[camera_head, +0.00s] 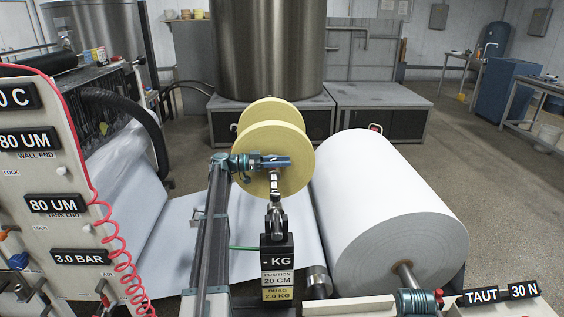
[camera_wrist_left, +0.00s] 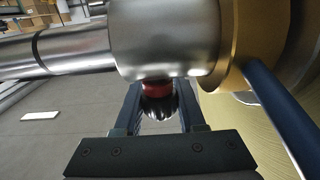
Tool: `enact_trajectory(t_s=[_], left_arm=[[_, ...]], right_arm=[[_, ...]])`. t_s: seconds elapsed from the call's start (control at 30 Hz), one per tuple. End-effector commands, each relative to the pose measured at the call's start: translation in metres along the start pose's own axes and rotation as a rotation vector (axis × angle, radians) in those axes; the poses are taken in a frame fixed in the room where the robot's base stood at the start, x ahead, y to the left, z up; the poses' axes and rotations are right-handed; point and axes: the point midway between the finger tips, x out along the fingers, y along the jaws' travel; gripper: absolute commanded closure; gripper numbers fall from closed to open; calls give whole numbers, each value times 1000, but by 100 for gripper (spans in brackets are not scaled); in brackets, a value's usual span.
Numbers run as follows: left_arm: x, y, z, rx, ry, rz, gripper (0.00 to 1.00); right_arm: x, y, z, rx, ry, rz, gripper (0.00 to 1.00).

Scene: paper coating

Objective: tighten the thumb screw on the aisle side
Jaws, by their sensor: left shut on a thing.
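My left gripper (camera_head: 274,161) is in front of the yellow roll (camera_head: 271,135), at the top of the dark upright links. In the left wrist view its two dark blue fingers (camera_wrist_left: 158,108) are shut on a small round screw head, the thumb screw (camera_wrist_left: 157,104), with a red band above dark shiny metal. The screw sits directly under a shiny metal collar (camera_wrist_left: 160,45) on a horizontal shaft (camera_wrist_left: 60,52). The yellow roll's face (camera_wrist_left: 240,125) is just right of the fingers. In the head view the gripped screw is mostly hidden. My right gripper is not in view.
A large white paper roll (camera_head: 385,205) stands to the right. A teal fitting with a red knob (camera_head: 438,294) is at the bottom right. A panel with a red coiled hose (camera_head: 122,240) is at left.

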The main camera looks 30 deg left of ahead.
Motion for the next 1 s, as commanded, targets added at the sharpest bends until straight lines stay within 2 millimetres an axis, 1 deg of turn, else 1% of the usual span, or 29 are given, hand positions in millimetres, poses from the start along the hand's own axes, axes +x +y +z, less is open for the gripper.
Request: enact_trajectory(t_s=[0.2, 0.63, 0.67, 0.7, 0.73, 1.0], left_arm=[[0, 0, 0, 0, 0, 40, 100], [0, 1, 0, 0, 0, 46, 100], [0, 1, 0, 0, 0, 46, 57], [0, 1, 0, 0, 0, 46, 50], [0, 1, 0, 0, 0, 46, 48], [-1, 1, 0, 0, 0, 46, 48]], right_arm=[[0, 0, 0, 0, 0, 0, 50], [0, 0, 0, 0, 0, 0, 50], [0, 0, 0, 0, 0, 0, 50], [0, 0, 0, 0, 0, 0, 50], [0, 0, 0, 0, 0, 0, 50], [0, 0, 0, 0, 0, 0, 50]])
